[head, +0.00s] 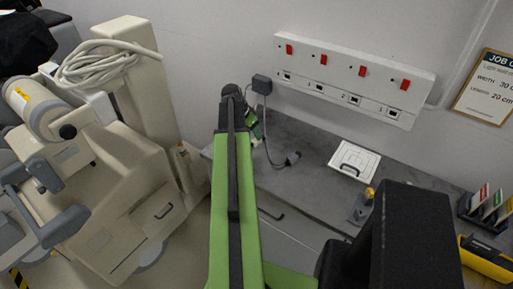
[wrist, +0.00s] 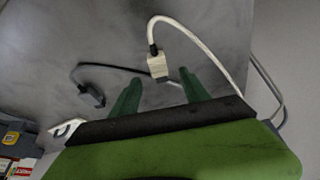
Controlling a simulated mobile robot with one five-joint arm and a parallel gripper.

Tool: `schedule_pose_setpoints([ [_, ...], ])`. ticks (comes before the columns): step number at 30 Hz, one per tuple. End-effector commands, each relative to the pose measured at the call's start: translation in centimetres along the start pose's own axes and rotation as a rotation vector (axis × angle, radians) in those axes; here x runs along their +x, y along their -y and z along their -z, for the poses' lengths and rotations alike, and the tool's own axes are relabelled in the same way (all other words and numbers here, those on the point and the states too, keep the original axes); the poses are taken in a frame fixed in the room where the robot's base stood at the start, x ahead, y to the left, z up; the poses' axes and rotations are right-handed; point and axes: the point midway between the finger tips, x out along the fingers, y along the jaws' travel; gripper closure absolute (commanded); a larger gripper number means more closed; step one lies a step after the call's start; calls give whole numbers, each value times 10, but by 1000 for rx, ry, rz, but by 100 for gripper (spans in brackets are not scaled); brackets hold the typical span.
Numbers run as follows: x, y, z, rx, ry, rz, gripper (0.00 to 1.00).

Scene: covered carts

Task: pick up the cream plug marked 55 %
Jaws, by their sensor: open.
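The cream plug (wrist: 158,66) lies on the grey worktop in the wrist view, its white cable curving up and to the right. No marking on it can be read. My gripper (wrist: 161,77) is open, its two green fingers pointing towards the plug, one on each side in the picture. Whether the fingers are down at the plug's height I cannot tell. In the head view my green arm covers much of the gripper, and the cream plug does not show there.
A dark grey plug (wrist: 92,95) on a dark cable lies left; the head view shows it too (head: 293,158). A socket strip (head: 350,72) with red switches is on the wall. A white square plate (head: 354,160) lies on the worktop (head: 315,183). A cream machine (head: 95,185) stands left.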

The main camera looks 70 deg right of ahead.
Motion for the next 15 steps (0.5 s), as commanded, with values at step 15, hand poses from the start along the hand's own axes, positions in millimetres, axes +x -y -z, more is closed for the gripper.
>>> schedule_pose_setpoints([
  [15, 51, -1, -1, 0, 0, 0, 46],
])
